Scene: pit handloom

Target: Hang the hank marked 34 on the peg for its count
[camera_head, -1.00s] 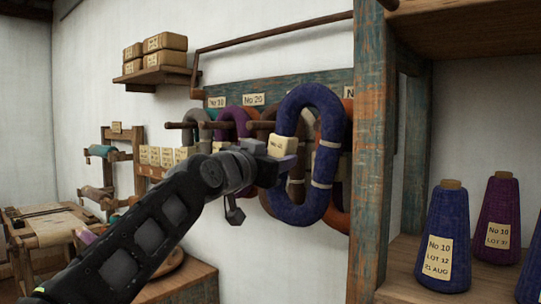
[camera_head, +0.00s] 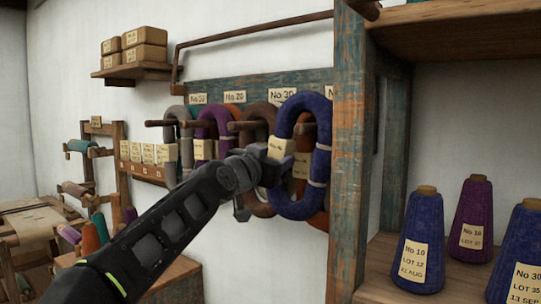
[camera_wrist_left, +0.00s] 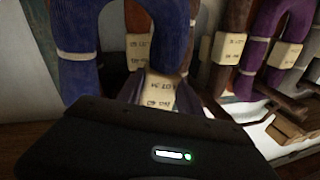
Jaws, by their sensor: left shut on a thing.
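A dark blue hank (camera_head: 322,145) with pale ties hangs upright as a long ring in my left gripper (camera_head: 274,167). The gripper is shut on its near left side, by a cream tag (camera_head: 281,148). In the left wrist view the tag (camera_wrist_left: 150,93) seems to read LOT 34; its count line is too blurred to read. The peg board (camera_head: 262,83) on the wall bears labels No 10, No 20 (camera_head: 235,97), No 30 (camera_head: 283,94) and one cut off by the post. The blue hank is before the board's right part; I cannot tell whether a peg passes through it. My right gripper is not in view.
A wooden post (camera_head: 350,190) stands close on the right, with a shelf of cones (camera_head: 420,240) beyond. A rail (camera_head: 255,32) runs above.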

